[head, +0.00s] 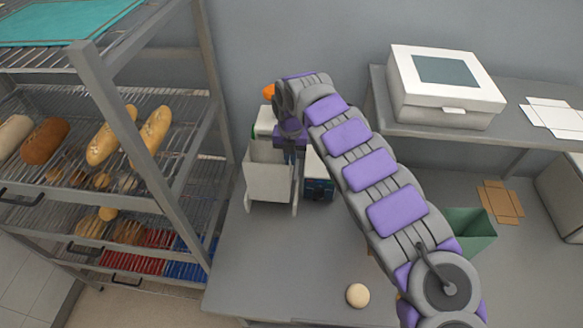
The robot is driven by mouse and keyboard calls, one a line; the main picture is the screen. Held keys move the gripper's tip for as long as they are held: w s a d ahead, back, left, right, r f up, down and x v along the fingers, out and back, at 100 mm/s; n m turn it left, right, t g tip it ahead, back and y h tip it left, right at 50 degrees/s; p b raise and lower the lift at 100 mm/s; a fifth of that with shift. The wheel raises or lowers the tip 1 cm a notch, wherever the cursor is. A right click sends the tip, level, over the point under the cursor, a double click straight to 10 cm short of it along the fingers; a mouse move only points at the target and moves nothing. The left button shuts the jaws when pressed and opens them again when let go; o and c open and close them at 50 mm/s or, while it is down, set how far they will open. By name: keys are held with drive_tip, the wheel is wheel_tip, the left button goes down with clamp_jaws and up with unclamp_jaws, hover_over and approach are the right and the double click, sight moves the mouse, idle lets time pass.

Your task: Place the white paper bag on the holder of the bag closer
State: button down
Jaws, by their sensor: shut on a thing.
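My gripper (290,152) reaches down at the back left of the grey counter. It is shut, and its fingertips are largely hidden behind its own wrist and the pale items around it. A pale, upright, box-like piece with narrow legs (268,182) stands just left of and below it. I cannot tell for certain whether this is the white paper bag, the holder of the bag closer, or both overlapping. A dark teal box-like item (318,190) stands close on the right, partly behind my arm. What the jaws grip is not clearly visible, but a white bag edge fits there.
A metal rack (150,165) with bread stands left. A white box with a teal window (445,88) sits on the raised shelf at right. A green container (470,232) and a round bun (358,295) are on the counter (265,270). The front left counter is clear.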

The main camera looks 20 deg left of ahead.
drive_tip(key=shift+w+a+f, duration=0.1)
drive_tip(key=shift+w+f, duration=0.15)
drive_tip(key=shift+f, duration=0.95)
drive_tip(key=shift+w+d+f, duration=0.1)
drive_tip(key=shift+w+f, duration=0.1)
drive_tip(key=shift+f, duration=0.95)
drive_tip(key=shift+w+a+f, duration=0.1)
drive_tip(key=shift+w+f, duration=0.15)
drive_tip(key=shift+f, duration=0.95)
drive_tip(key=shift+w, duration=0.15)
drive_tip(key=shift+f, duration=0.1)
drive_tip(key=c, duration=1.3)
unclamp_jaws()
drive_tip(key=shift+f, duration=0.1)
wheel_tip(320, 180, up, 12)
drive_tip(key=shift+r, duration=0.15)
